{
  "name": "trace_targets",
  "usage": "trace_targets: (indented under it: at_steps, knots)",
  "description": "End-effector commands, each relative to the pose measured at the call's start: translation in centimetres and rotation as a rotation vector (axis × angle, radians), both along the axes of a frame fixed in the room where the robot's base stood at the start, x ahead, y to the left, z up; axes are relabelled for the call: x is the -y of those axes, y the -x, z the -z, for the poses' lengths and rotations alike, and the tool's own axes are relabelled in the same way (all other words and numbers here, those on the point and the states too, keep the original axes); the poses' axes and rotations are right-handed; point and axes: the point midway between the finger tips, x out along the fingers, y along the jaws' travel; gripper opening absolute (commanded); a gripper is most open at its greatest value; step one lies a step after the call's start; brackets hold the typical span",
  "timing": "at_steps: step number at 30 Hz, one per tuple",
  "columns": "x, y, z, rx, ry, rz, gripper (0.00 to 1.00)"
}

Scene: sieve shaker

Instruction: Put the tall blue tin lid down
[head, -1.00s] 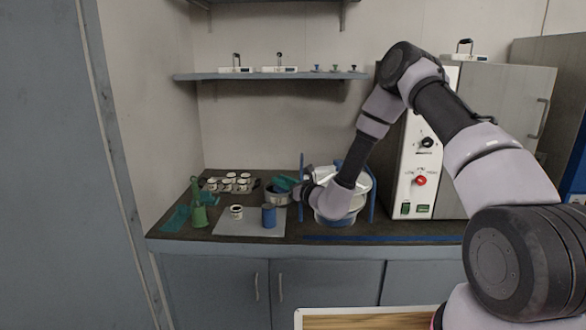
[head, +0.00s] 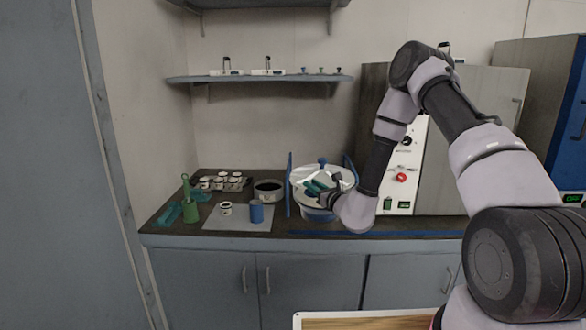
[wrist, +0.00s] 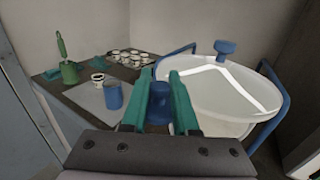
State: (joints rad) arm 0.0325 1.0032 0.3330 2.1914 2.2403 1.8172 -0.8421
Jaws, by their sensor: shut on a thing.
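My gripper (head: 313,187) has teal fingers and is in front of the white shaker bowl in the head view. In the wrist view, my gripper (wrist: 166,88) is shut on a small blue piece (wrist: 160,112), which I take as the tall blue tin lid; the fingers hide part of it. The tall blue tin (head: 256,212) stands upright on a pale mat (head: 225,222), left of my gripper. It also shows in the wrist view (wrist: 114,97). The held lid is clear of the tin, up in the air.
The shaker's white bowl (wrist: 225,95) with blue knob (wrist: 225,47) and blue side posts is close on the right. The mat has bare room.

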Motion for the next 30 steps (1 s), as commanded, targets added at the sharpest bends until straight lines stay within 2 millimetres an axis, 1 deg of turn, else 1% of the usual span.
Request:
trace_targets:
  at_steps: [1,5,6,9,12,16,20,24,30]
  knots:
    - [1.7,0.1,0.1,-0.001,0.002,0.037,0.00]
    - [6.9,0.3,0.3,-0.001,0.002,0.153,0.00]
    - [8.5,0.4,0.4,-0.001,0.003,0.192,0.00]
    - [12.7,0.6,0.5,-0.001,0.001,0.287,0.00]
    - [16.0,0.7,0.7,0.001,0.002,0.363,0.00]
    - [19.3,0.9,0.8,0.001,0.002,0.440,0.00]
    - [22.0,1.0,0.9,0.000,0.001,0.501,0.00]
    - [22.0,1.1,1.3,-0.007,0.000,0.501,0.00]
    - [21.9,1.0,1.2,-0.007,0.000,0.499,0.00]
